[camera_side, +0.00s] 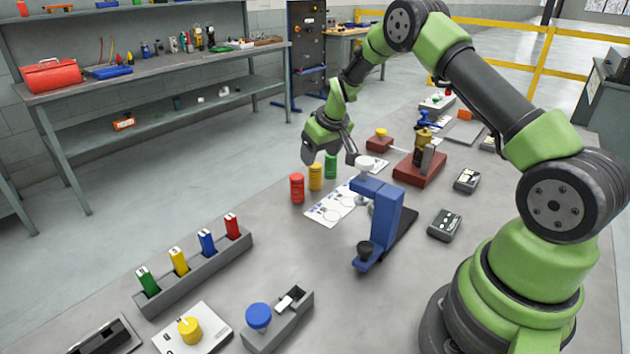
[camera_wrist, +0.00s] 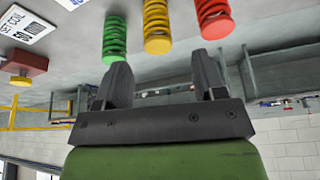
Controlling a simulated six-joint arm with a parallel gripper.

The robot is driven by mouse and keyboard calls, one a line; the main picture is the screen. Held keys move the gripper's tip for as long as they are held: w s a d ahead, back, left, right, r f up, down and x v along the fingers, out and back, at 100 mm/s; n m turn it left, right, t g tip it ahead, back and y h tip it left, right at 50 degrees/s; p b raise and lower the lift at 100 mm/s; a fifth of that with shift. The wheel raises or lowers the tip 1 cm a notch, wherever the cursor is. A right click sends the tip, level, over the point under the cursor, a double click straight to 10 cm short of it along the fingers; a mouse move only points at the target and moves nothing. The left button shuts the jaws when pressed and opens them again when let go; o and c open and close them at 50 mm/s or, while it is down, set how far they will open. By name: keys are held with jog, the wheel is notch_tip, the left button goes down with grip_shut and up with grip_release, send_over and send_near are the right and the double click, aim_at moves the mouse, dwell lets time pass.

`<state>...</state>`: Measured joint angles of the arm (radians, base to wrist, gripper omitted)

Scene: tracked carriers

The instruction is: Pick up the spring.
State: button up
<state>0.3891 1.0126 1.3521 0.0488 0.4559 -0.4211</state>
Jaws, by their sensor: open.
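Three coil springs stand upright in a row on the table: a red spring (camera_side: 297,188), a yellow spring (camera_side: 316,177) and a green spring (camera_side: 331,167). In the wrist view, which looks upside down, the green spring (camera_wrist: 115,38), yellow spring (camera_wrist: 156,25) and red spring (camera_wrist: 213,18) show along the top. My gripper (camera_side: 328,156) is near the springs in the side view, tilted over them. In the wrist view my gripper (camera_wrist: 160,72) is open with nothing between its fingers. The yellow spring lies ahead, between the finger lines. Contact is not visible.
A printed white card (camera_side: 335,207) lies beside the springs. A blue clamp-like stand (camera_side: 382,225) is close by on the right. A dark red base (camera_side: 419,168) with a brass fixture stands behind. A grey rack (camera_side: 195,272) holds colored blocks.

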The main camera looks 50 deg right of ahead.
aim_at(318, 167)
jog(key=x, duration=0.6)
jog(key=shift+s+d+f, duration=0.1)
jog(key=shift+s+f, duration=0.1)
jog(key=shift+f, duration=0.2)
jog(key=c, duration=1)
